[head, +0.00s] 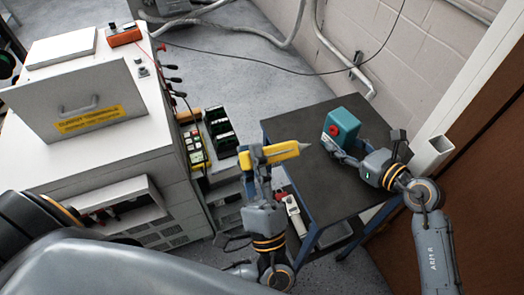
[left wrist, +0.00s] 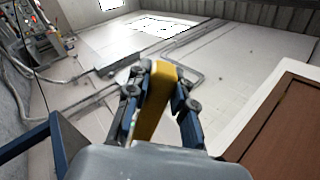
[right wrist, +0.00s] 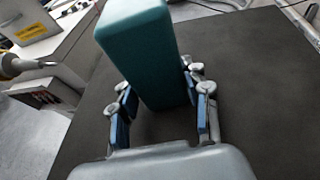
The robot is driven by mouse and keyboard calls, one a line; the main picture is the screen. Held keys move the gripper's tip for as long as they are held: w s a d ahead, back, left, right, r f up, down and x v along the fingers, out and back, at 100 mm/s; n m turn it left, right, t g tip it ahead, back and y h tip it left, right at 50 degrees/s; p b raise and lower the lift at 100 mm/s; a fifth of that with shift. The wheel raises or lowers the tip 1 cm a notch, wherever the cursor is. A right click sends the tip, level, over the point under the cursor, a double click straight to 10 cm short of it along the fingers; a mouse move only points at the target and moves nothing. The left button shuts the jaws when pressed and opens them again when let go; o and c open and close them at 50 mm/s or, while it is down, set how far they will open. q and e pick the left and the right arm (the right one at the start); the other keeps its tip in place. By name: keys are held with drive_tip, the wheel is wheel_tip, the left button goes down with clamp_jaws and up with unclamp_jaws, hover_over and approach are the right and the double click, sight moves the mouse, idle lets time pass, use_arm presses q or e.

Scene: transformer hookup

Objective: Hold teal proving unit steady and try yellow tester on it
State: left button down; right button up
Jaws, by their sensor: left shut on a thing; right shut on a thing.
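The teal proving unit (head: 342,124) stands on the dark table at its right part, a red round socket on its left-facing side. My right gripper (head: 333,146) is shut on it low down; the right wrist view shows the teal block (right wrist: 145,50) between the fingers (right wrist: 160,100). My left gripper (head: 262,165) is shut on the yellow tester (head: 270,153) and holds it up near the table's left edge. The tester's grey pointed tip (head: 304,147) points right toward the unit, with a gap between them. The tester also shows in the left wrist view (left wrist: 155,95).
The dark table (head: 290,122) has bare room left of the unit. A large grey cabinet (head: 90,160) with a yellow label stands at left, an orange device (head: 124,34) on top. A black bin (head: 220,130) sits beside it. A brown door (head: 480,170) is at right.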

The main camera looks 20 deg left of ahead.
idle(0.3)
drive_tip(key=o, duration=0.9)
drive_tip(key=shift+d, duration=0.1)
drive_tip(key=v, duration=1.2)
drive_tip(key=shift+s, duration=0.1)
